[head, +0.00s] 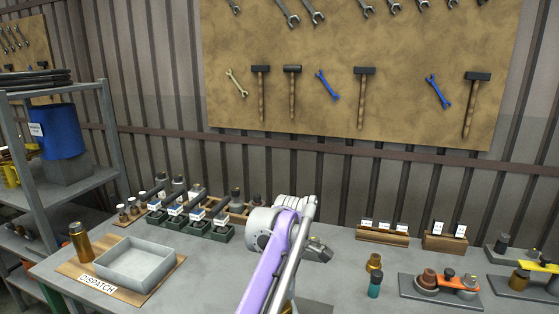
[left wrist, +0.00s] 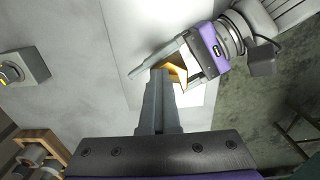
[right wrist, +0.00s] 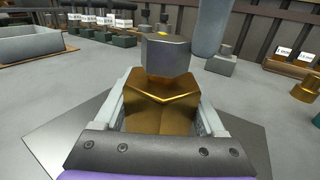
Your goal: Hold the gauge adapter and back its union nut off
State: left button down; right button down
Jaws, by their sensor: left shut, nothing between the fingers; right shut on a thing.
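The gauge adapter (right wrist: 160,105) is a brass block in the right wrist view, with a grey hex piece (right wrist: 168,55), seemingly its union nut, at its far end. My right gripper (right wrist: 160,125) is shut on the brass block, one finger on each side. In the left wrist view part of the brass (left wrist: 178,74) shows between the right gripper's fingers. My left gripper (left wrist: 160,78) is shut and empty, its tips close beside the brass; contact cannot be told.
Racks of dark-handled parts (head: 190,222) are behind. Brass and teal pieces (head: 375,275) and a fixture plate (head: 440,290) stand at right. A grey plate (right wrist: 50,150) lies below the right gripper.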

pick_arm(q)
jog(key=shift+d, duration=0.25)
notch_tip(320, 180, up, 7)
jog(key=s, duration=0.2)
notch_tip(320, 180, down, 7)
jog(key=shift+s+a, duration=0.15)
jog(key=shift+a, duration=0.1)
dwell(0.6)
jog(key=shift+w+a, duration=0.3)
jog(key=shift+a, duration=0.1)
dwell(0.8)
jog(key=shift+w+d, duration=0.1)
jog(key=shift+w, duration=0.65)
dwell(0.3)
